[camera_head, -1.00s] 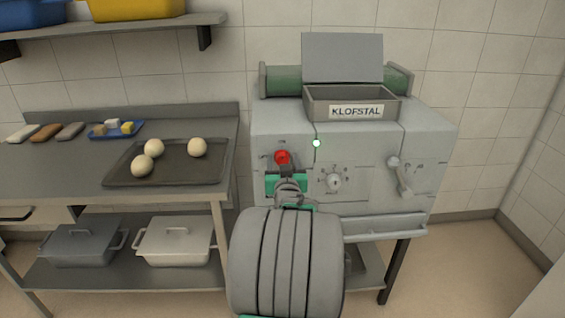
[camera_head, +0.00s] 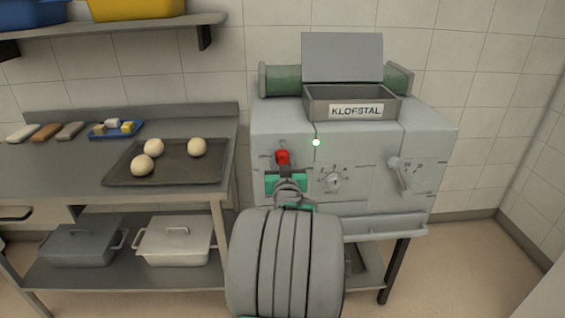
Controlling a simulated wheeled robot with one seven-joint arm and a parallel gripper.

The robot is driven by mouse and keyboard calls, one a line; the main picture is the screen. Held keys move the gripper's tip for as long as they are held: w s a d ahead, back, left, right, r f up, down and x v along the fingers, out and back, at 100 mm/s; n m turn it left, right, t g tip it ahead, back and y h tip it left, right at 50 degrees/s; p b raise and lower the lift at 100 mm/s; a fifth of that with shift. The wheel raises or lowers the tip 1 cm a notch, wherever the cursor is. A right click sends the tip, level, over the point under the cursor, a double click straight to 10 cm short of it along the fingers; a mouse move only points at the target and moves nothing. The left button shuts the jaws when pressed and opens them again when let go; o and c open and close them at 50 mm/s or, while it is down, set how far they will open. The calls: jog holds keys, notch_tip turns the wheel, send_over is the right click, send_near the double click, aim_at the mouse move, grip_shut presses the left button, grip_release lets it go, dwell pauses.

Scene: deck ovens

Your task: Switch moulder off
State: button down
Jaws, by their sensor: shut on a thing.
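The moulder (camera_head: 385,150) is a grey machine on a stand, right of the table, with a "KLOFSTAL" label (camera_head: 355,111) on its open hopper. A red switch knob (camera_head: 282,156) is on the left of its front. A small green light (camera_head: 316,142) glows right of the knob. My gripper (camera_head: 284,172) is in front of the panel, its dark fingers shut at the red knob. My arm hides the panel below the knob. A round dial (camera_head: 333,180) and a lever (camera_head: 399,174) are further right on the front.
Left of the moulder, a steel table holds a dark tray (camera_head: 120,178) with three dough balls (camera_head: 197,147). A small blue tray (camera_head: 130,134) is behind it. Lidded bins (camera_head: 175,241) stand below. A handrail (camera_head: 385,230) crosses the moulder's lower front.

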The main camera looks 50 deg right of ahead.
jog(key=shift+f+b, duration=0.1)
jog(key=shift+b, duration=0.25)
jog(key=n+b, duration=0.1)
jog(key=b, duration=0.2)
jog(key=n+b, duration=0.2)
jog(key=shift+f+b, duration=0.25)
jog(key=shift+b, duration=0.15)
jog(key=n+b, duration=0.5)
jog(key=b, duration=0.3)
jog(key=shift+n, duration=0.4)
jog(key=n+b, duration=0.5)
jog(key=b, duration=0.2)
jog(key=shift+w+a, duration=0.1)
jog(key=n+b, duration=0.3)
jog(key=n, duration=0.1)
jog(key=shift+r+b, duration=0.2)
jog(key=shift+b, duration=0.1)
jog(key=shift+r, duration=0.1)
jog(key=c, duration=0.9)
grip_release()
